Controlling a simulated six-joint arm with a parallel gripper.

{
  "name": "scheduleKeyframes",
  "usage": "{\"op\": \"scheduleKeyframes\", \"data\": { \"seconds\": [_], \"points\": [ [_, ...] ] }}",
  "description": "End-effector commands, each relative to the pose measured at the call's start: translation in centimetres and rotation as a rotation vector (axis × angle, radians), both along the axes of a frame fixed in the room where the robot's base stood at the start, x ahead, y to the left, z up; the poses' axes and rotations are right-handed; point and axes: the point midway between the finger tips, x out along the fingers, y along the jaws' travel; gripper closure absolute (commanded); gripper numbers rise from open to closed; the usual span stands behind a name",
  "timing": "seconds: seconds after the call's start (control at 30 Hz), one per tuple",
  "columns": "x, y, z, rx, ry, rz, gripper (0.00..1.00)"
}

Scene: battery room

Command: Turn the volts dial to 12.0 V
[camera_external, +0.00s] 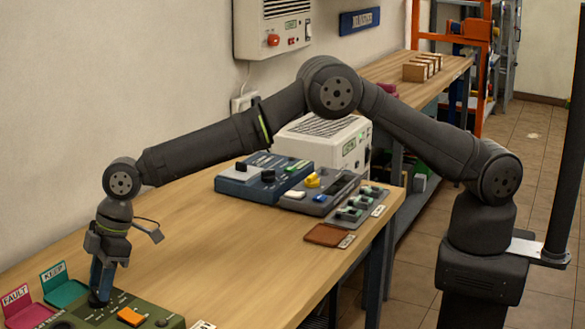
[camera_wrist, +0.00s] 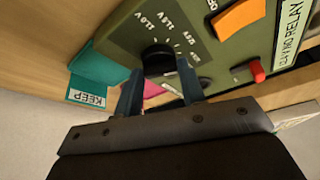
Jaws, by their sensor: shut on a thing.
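The volts dial (camera_wrist: 158,59) is a round black knob on a green relay panel (camera_wrist: 125,40), with a printed scale beside it. The scale labels are upside down and small in the wrist view, and I cannot tell which mark the dial points to. My gripper (camera_wrist: 159,72) is shut on the dial, one finger on each side. In the external view, my gripper (camera_external: 100,288) points down at the left part of the green panel (camera_external: 75,321), and its fingers mostly hide the dial.
An orange switch (camera_external: 131,316) and a red button (camera_wrist: 257,71) are on the same panel. A teal KEEP tray (camera_external: 64,292) and a pink FAULT tray (camera_external: 20,308) stand left of it. Other instruments (camera_external: 262,180) stand farther back; the middle of the bench is clear.

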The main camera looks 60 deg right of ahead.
Motion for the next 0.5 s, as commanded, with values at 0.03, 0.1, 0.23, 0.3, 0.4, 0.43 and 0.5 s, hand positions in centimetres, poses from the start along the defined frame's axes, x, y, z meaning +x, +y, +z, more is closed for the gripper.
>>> {"op": "scheduleKeyframes", "data": {
  "seconds": [0.03, 0.1, 0.23, 0.3, 0.4, 0.43, 0.5],
  "points": [
    [0.13, -0.02, -0.02, 0.001, 0.0, 0.038, 0.86],
    [0.2, -0.06, -0.06, 0.001, 0.0, 0.097, 0.86],
    [0.31, -0.07, -0.01, 0.001, -0.001, 0.196, 0.86],
    [0.36, -0.05, -0.02, 0.001, 0.0, 0.243, 0.86],
    [0.39, -0.06, -0.05, 0.0, 0.0, 0.298, 0.86],
    [0.42, -0.05, -0.03, 0.001, -0.001, 0.313, 0.86],
    [0.44, -0.07, 0.0, 0.0, -0.001, 0.342, 0.86]
  ]
}}
